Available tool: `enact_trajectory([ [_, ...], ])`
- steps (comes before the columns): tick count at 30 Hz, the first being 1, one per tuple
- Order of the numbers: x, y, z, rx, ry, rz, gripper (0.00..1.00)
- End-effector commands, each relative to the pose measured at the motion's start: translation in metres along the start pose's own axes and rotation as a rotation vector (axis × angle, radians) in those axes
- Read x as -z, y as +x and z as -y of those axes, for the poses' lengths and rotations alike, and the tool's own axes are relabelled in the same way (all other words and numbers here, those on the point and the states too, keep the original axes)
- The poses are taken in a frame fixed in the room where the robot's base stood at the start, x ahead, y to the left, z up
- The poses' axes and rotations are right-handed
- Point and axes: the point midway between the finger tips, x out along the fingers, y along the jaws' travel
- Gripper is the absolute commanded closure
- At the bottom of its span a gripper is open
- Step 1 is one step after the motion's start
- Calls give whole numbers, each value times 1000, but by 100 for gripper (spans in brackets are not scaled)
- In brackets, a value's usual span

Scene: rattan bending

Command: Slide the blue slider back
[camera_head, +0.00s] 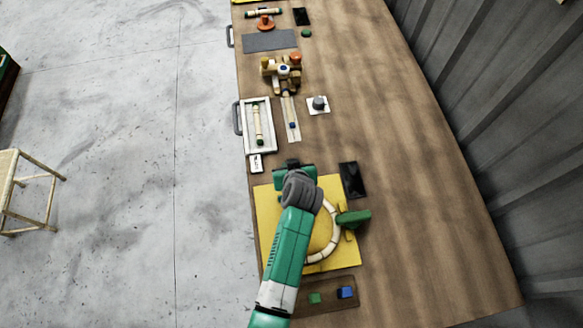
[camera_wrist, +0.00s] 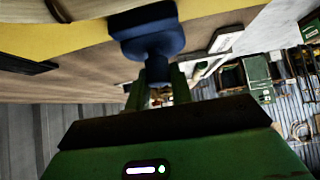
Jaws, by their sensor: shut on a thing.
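In the wrist view a dark blue piece, which I take for the blue slider (camera_wrist: 150,28), has a broad block and a narrower knob. My gripper (camera_wrist: 158,80) is shut on the knob, with a green finger on each side. In the head view my gripper (camera_head: 294,172) is at the far-left edge of the yellow board (camera_head: 269,220); my wrist and arm cover part of the board, and the held piece is mostly hidden there.
A curved pale rattan piece (camera_head: 332,238) and green block (camera_head: 353,218) are on the yellow board. A black panel (camera_head: 351,180) lies right of it. A brown board (camera_head: 330,302) with green and blue blocks is nearer. A white tray (camera_head: 245,127) stands beyond. The table's right side is clear.

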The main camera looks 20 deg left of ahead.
Motion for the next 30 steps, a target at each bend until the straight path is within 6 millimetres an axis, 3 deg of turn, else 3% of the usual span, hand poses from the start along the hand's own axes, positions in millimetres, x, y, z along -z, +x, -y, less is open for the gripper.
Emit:
enact_trajectory([
  [3, 9, 14, 0, 1, -1, -1, 100],
  [11, 12, 13, 0, 1, 0, 1, 100],
  [12, 12, 13, 0, 1, 0, 1, 70],
  [15, 12, 13, 0, 1, 0, 1, 56],
  [23, 12, 10, 0, 0, 0, 0, 56],
  [30, 12, -34, 0, 0, -1, 0, 56],
])
